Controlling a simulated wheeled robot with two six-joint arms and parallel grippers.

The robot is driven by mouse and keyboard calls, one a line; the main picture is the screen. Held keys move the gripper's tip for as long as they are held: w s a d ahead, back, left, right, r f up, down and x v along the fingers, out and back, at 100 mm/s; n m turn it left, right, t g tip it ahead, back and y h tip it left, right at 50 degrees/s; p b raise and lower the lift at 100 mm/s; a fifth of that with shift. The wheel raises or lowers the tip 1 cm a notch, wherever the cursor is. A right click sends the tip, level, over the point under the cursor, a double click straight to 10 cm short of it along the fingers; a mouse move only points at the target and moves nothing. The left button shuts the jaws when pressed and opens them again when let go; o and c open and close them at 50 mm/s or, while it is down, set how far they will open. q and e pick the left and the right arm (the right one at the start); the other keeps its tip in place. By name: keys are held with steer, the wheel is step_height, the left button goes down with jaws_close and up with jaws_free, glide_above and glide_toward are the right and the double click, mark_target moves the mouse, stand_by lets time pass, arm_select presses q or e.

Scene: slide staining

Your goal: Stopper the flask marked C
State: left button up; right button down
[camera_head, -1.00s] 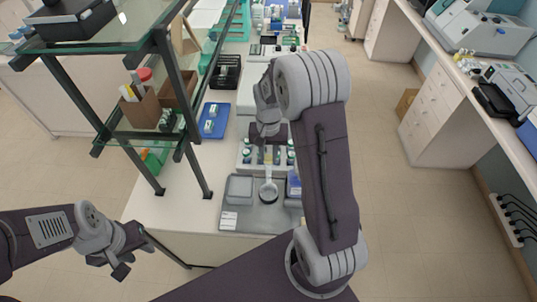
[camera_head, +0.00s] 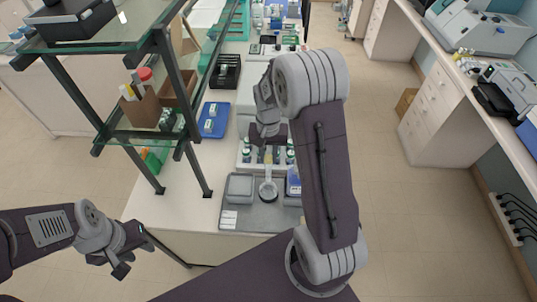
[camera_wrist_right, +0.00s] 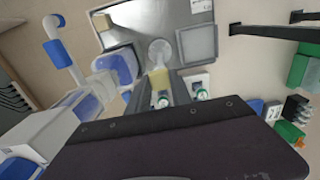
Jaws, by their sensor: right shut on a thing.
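My right gripper (camera_head: 268,148) hangs over the bottle rack at the near end of the bench, its fingers pointing down. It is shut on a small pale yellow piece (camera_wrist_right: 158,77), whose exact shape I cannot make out. A whitish round vessel (camera_head: 268,190) with a narrow part stands on the grey tray (camera_head: 247,215); it also shows beyond the fingertips in the right wrist view (camera_wrist_right: 159,49). I cannot read a C on any vessel. My left gripper (camera_head: 122,269) is off the bench at the lower left, with nothing visible in it; its finger gap is unclear.
A shallow grey dish (camera_head: 240,187) sits left of the round vessel. Green-capped bottles (camera_wrist_right: 202,94) stand close by the right gripper. A blue tray (camera_head: 213,120) and the glass shelf's dark posts (camera_head: 196,168) are on the left.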

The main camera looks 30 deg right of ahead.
steer(key=shift+f, duration=0.6)
stand_by(0.7)
stand_by(0.3)
steer(key=c, duration=0.7)
jaws_free()
steer(key=shift+o, duration=0.2)
step_height(320, 180, up, 6)
steer(key=p, duration=0.5)
steer(key=shift+r, duration=0.1)
jaws_close()
